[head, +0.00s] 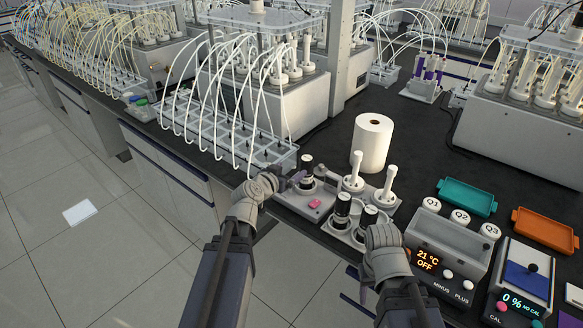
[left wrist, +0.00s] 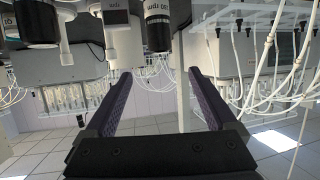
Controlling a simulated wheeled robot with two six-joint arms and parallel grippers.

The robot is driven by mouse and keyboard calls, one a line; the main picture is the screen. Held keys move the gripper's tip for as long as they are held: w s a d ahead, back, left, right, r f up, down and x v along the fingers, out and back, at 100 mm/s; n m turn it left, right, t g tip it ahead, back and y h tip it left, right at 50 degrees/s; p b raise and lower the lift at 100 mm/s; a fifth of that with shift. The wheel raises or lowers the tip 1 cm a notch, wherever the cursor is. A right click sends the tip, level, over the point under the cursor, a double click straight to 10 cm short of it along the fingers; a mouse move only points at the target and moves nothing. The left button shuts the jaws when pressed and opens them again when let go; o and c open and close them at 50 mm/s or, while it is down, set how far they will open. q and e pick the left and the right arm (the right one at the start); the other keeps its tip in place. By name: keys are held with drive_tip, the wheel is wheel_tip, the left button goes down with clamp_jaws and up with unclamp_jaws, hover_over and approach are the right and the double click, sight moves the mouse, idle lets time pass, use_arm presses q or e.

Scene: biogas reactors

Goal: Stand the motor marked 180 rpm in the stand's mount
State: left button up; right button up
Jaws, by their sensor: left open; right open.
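A black motor (head: 306,172) with a pale label stands upright in a round holder at the left end of the grey stand (head: 286,199). My left gripper (head: 291,178) is open just left of this motor. Two more black motors, one (head: 343,204) and another (head: 368,217), stand in a light tray (head: 336,233) in front. My right gripper (head: 383,238) is open beside that tray; its fingers are mostly hidden.
Two white upright rods, one (head: 355,168) and another (head: 388,181), stand behind the motors, with a paper roll (head: 372,142) further back. A tubed bottle rack (head: 220,130) is at the left. A heater box (head: 447,243) and an orange tray (head: 544,236) are at the right.

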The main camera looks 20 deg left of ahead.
use_arm(q)
drive_tip(key=s+d+f+m+g+h, duration=0.15)
drive_tip(key=s+d+f+g, duration=0.3)
drive_tip(key=d, duration=0.45)
drive_tip(key=s+d+f+m+g, duration=0.2)
drive_tip(key=s+d+f+g, duration=0.3)
drive_tip(key=d, duration=0.4)
drive_tip(key=s+f+g+y, duration=0.2)
drive_tip(key=s, duration=0.5)
drive_tip(key=s+f+n+g+y, duration=0.1)
drive_tip(key=s+f+g+y, duration=0.1)
drive_tip(key=s, duration=0.5)
drive_tip(key=shift+s+d+f+g+y, duration=0.2)
drive_tip(key=shift+f+g+y, duration=0.2)
drive_tip(key=shift+y, duration=0.15)
drive_tip(key=shift+n, duration=0.25)
